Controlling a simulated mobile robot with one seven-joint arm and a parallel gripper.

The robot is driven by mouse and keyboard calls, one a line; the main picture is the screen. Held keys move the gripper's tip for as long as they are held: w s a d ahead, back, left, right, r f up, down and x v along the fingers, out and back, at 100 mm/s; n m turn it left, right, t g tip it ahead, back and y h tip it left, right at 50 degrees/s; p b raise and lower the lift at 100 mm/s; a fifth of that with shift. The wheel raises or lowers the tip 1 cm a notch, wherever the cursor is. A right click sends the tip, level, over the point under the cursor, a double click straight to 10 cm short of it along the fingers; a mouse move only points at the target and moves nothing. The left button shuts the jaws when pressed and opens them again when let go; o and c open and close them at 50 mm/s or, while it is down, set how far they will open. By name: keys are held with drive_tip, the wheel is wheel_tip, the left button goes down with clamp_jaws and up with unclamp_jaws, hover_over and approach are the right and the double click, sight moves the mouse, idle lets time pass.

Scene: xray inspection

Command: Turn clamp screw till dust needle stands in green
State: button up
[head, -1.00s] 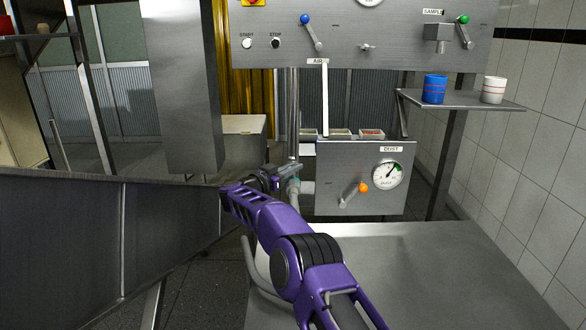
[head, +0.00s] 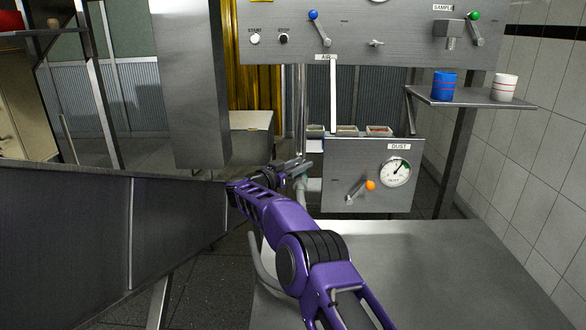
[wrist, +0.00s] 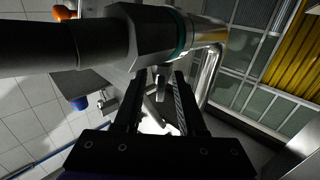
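The dust panel (head: 350,200) carries a round white dust gauge (head: 395,172) with a green patch at its upper right. Its dark needle points up and to the right, but is too small to read against the green exactly. My gripper (head: 302,164) reaches to a grey pipe left of this panel. In the wrist view, my gripper (wrist: 161,80) has its two fingers apart, on either side of a small metal screw (wrist: 162,80) below a metal pipe fitting with a teal ring (wrist: 186,35). A narrow gap seems to show beside the screw; contact is unclear.
An orange-knobbed lever (head: 362,187) sits left of the gauge. A large metal chute (head: 80,225) fills the left. A steel table (head: 430,270) is bare at the right. A shelf (head: 475,99) holds a blue cup (head: 444,86) and a white cup (head: 504,88).

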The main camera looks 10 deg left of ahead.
drive_tip(key=v, duration=1.1)
drive_tip(key=shift+s+a+b, duration=0.2)
drive_tip(key=shift+s+b, duration=0.1)
drive_tip(key=shift+s, duration=0.1)
